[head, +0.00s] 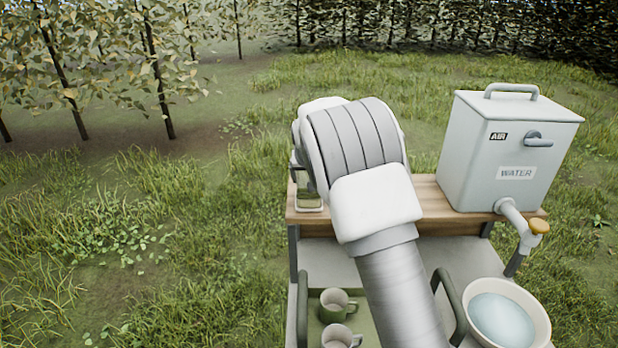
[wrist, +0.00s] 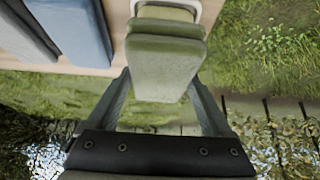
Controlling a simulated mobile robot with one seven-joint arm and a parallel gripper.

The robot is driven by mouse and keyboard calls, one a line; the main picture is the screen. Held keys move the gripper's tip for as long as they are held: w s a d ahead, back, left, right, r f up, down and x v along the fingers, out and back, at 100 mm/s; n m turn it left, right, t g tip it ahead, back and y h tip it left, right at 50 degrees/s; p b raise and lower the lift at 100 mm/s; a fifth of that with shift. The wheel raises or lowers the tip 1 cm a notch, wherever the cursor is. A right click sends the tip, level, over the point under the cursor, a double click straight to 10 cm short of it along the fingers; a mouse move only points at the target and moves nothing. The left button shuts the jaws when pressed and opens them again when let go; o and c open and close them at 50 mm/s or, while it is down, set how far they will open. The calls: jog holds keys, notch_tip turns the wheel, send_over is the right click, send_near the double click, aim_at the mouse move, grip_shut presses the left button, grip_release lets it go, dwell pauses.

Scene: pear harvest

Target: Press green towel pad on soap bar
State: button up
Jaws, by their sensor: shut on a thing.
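My gripper (wrist: 163,98) is shut on the green towel pad (wrist: 163,72), a folded green cloth held between its two fingers in the wrist view. The pad's far end lies over or against a pale green bar, which looks like the soap bar (wrist: 166,13), in a white-rimmed dish (wrist: 200,8) at the wooden shelf's edge. I cannot tell whether pad and bar touch. In the head view, my arm hides the gripper and pad; a small pale dish (head: 308,208) shows on the shelf left of my arm.
A grey water tank (head: 503,150) with a tap stands on the right of the wooden shelf (head: 428,196). A blue cloth-like item (wrist: 80,30) lies left in the wrist view.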

jog(key=shift+s+f+b, duration=0.1)
jog(key=shift+f+b, duration=0.5)
jog(key=shift+f, duration=0.1)
dwell(1.6)
jog(key=shift+r, duration=0.1)
jog(key=shift+r+p, duration=1.9)
jog(key=shift+r, duration=1.7)
jog(key=shift+f, duration=0.1)
